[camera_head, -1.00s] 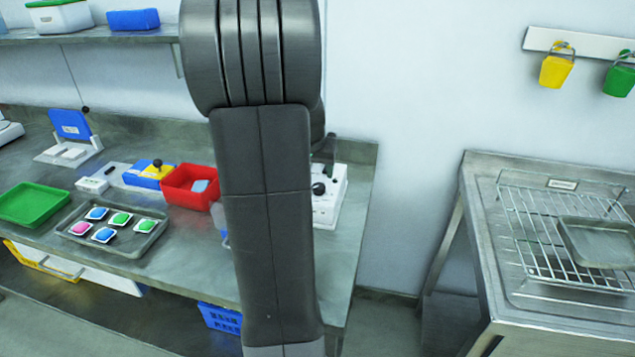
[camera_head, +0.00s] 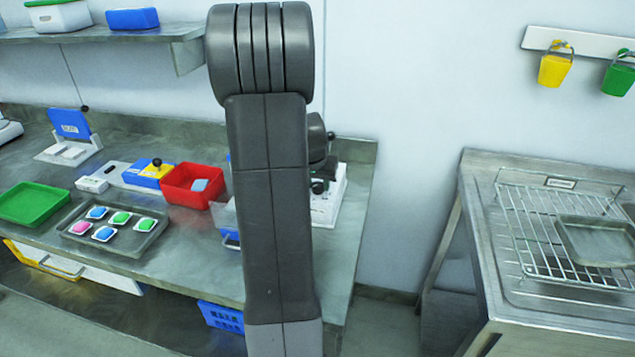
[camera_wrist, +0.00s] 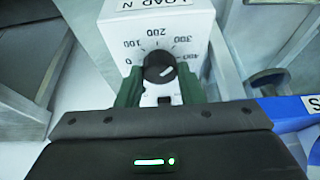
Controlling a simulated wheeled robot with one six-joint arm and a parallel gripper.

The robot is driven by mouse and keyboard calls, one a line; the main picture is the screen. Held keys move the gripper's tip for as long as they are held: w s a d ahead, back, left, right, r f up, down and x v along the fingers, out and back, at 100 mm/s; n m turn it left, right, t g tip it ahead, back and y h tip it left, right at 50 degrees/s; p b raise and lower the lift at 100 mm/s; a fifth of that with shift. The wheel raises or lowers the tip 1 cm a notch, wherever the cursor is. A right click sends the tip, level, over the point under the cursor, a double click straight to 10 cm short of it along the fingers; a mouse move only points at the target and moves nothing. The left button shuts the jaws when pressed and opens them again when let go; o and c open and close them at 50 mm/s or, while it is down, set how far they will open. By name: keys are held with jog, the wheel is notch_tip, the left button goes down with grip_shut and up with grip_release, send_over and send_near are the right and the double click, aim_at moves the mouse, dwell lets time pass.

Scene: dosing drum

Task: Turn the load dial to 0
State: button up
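The load dial (camera_wrist: 159,67) is a round black knob with a pale pointer mark, on a white box face (camera_wrist: 191,22) labelled "LOAD N". The pointer mark slants towards the right, on the 400 side. My gripper (camera_wrist: 160,82) is open in the wrist view, with one dark green finger on each side of the knob. I see no clear contact. In the head view the white box (camera_head: 327,208) is partly hidden behind my arm.
A red bin (camera_head: 190,187), a tray with several coloured pods (camera_head: 113,229) and a green tray (camera_head: 34,204) sit on the bench left of my arm. A blue object (camera_wrist: 285,112) lies close right of my gripper. A steel table with a wire rack (camera_head: 540,230) stands right.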

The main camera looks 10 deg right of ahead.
jog(key=shift+c, duration=1.2)
